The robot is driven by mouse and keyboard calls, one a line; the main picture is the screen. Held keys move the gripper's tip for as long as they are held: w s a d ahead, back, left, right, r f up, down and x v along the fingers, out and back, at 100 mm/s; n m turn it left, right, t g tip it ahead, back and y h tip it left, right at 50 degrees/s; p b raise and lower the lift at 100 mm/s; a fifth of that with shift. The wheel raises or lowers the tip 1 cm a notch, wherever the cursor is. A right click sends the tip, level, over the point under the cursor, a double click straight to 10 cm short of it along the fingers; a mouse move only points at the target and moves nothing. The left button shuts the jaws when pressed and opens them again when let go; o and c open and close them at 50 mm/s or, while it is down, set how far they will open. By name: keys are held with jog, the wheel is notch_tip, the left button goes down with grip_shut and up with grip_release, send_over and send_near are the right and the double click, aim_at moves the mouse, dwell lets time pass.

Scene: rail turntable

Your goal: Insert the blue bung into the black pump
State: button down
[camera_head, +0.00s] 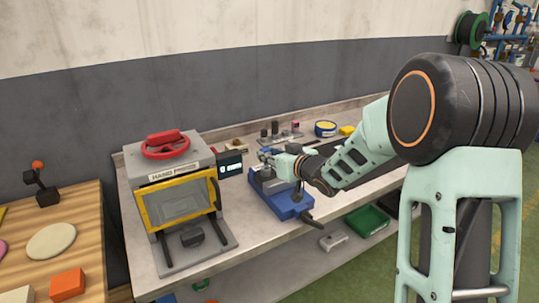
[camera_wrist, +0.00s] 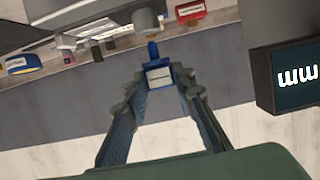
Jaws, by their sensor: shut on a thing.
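My gripper (camera_wrist: 160,78) is shut on the blue bung (camera_wrist: 153,52), which has a pale labelled face and a narrow blue end pointing away from the fingers. In the head view my gripper (camera_head: 264,156) is over the blue base (camera_head: 284,205) on the bench, by a grey body (camera_head: 270,184) mounted on it. In the wrist view a light grey cylinder (camera_wrist: 147,22) lies just beyond the bung's narrow end; I cannot tell whether they touch. I cannot clearly pick out the black pump in either view.
The hand press (camera_head: 178,165), with a red wheel and yellow frame, stands left of the blue base. A small dark display (camera_head: 230,164) is behind. Dark cylinders (camera_head: 264,132) and a blue-yellow round container (camera_head: 325,129) stand at the back. A green bin (camera_head: 367,220) is on the lower shelf.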

jog(key=shift+f+b, duration=1.3)
jog(key=shift+f, duration=0.3)
jog(key=c, duration=1.5)
grip_release()
jog(key=shift+c, duration=0.2)
jog(key=v, duration=1.2)
jog(key=shift+r, duration=0.1)
